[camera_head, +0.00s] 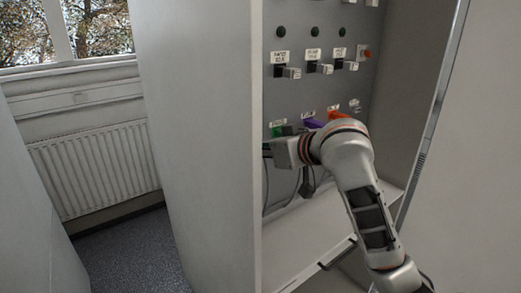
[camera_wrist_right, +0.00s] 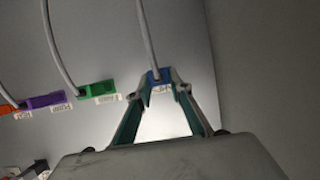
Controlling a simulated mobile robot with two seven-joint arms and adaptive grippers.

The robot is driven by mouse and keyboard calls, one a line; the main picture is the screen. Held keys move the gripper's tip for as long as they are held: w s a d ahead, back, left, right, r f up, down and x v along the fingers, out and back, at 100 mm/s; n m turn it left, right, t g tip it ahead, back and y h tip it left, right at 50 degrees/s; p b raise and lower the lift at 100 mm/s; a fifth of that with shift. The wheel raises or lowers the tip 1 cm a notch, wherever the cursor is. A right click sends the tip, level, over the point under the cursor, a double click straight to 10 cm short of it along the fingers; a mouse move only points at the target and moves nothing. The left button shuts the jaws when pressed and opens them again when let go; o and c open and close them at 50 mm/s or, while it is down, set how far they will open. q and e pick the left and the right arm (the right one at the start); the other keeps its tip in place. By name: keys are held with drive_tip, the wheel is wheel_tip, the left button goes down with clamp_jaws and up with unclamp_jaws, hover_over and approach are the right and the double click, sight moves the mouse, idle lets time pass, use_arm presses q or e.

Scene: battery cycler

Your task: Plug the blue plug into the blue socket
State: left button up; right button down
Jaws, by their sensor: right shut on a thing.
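The blue plug (camera_wrist_right: 160,76) shows in the right wrist view between my right gripper's fingertips, with a grey cable running up from it. My right gripper (camera_wrist_right: 160,88) is shut on it, close to the grey panel. A white label lies just below the plug. The blue socket cannot be told apart from the plug, and I cannot tell how deep the plug sits. In the head view, my right gripper (camera_head: 272,150) reaches to the panel's left edge, where the cabinet side hides its fingertips and the blue plug. My left gripper is not in view.
Green (camera_wrist_right: 97,89), purple (camera_wrist_right: 45,101) and orange (camera_wrist_right: 8,108) connectors sit in a row on the panel, some with hanging cables. Above them in the head view are switches and a red button (camera_head: 366,54). The white cabinet side (camera_head: 205,150) stands close on the left.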

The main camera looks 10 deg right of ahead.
drive_tip(key=shift+w+a, duration=0.3)
drive_tip(key=shift+w, duration=0.4)
idle(0.9)
drive_tip(key=c, duration=1.7)
unclamp_jaws()
